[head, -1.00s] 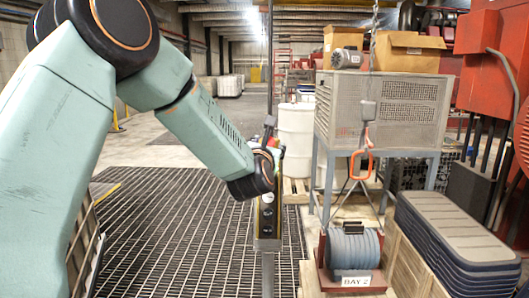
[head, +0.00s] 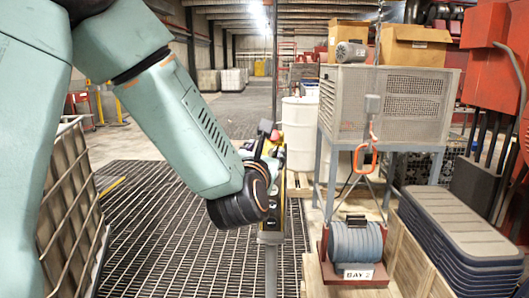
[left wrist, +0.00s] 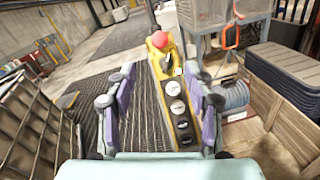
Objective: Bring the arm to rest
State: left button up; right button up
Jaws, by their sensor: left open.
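My left arm comes in from the left in the head view. Its gripper (head: 266,146) is partly hidden behind my wrist, near the top of a yellow control box (head: 271,222) on a grey post. In the left wrist view the gripper (left wrist: 160,76) is open, with purple-padded fingers wide apart and nothing held. The yellow control box (left wrist: 163,69) shows between the fingers, with a red button (left wrist: 160,39) on top and several round buttons down its face. I cannot tell how far the fingers are from it. My right gripper is not in view.
A wire cage container (head: 70,205) stands at left. At right are a cable reel (head: 355,243) marked BAY 2, stacked dark lids (head: 455,225) and a grey machine (head: 392,105) on a stand. An orange hook (head: 365,158) hangs nearby. The grated floor (head: 160,220) is open.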

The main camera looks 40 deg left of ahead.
pick_arm(q)
jog(key=shift+w, duration=0.1)
dwell(0.3)
jog(key=s+d+f+m+g+h+b, duration=0.2)
jog(key=s+d+f+m, duration=0.1)
jog(key=f+m, duration=0.75)
jog(key=s+d+f+m+g+h+b, duration=0.2)
jog(key=d+f+m+g, duration=0.1)
jog(key=f+m, duration=0.75)
jog(key=s+d+f+m+g+h+b, duration=0.2)
jog(key=s+d+f+m+h, duration=0.1)
jog(key=f+m, duration=0.7)
jog(key=s+d+f+m+g+b, duration=0.2)
jog(key=s+f+m+g+b, duration=0.1)
jog(key=s+f, duration=1.1)
jog(key=s+d+f+m+g+b, duration=0.2)
jog(key=s+f+g+b, duration=0.4)
jog(key=s+f, duration=0.8)
notch_tip(320, 180, down, 4)
jog(key=shift+s+r+m+h+b, duration=0.3)
jog(key=shift+m+b, duration=0.4)
jog(key=shift+m, duration=0.2)
